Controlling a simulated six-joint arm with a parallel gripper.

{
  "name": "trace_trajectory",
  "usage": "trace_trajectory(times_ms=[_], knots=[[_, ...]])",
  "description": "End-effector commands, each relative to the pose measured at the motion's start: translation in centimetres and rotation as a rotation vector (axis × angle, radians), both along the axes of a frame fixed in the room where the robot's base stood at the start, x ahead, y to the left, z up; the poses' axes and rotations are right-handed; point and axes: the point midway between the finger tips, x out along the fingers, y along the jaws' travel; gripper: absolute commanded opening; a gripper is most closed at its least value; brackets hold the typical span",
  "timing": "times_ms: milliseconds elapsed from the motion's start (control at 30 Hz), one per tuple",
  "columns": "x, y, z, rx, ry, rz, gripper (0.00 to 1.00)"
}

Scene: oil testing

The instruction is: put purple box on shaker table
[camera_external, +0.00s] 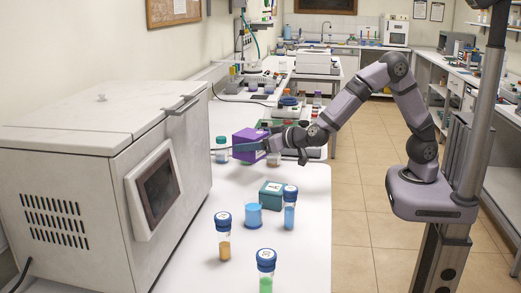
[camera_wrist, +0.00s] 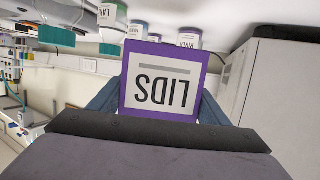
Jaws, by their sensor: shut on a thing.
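The purple box (camera_external: 249,139) is at the end of my arm in the external view, above or on the white bench beside the big grey machine. In the wrist view the purple box (camera_wrist: 160,82) fills the middle, its "LIDS" label upside down. My gripper (camera_external: 240,149) is shut on it, with a blue-grey finger on each side. I cannot tell whether the box touches the bench. A low device with a dark green top (camera_external: 270,124) stands just behind the box, partly hidden by my arm; it may be the shaker table.
The large grey machine (camera_external: 90,165) stands close on the left. In front are a teal box (camera_external: 271,194), a blue cup (camera_external: 253,216), and vials with blue lids (camera_external: 223,235). A capped bottle (camera_external: 221,150) stands left of the purple box. The bench's right edge is open to the aisle.

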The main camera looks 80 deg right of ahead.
Motion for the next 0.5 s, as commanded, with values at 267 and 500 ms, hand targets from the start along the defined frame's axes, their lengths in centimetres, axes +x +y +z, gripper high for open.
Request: trace_trajectory(times_ms=[267,500], knots=[[0.0,0.0,-4.1,-0.001,0.002,0.001,0.41],[0.0,0.0,-4.6,0.000,-0.001,0.000,0.41]])
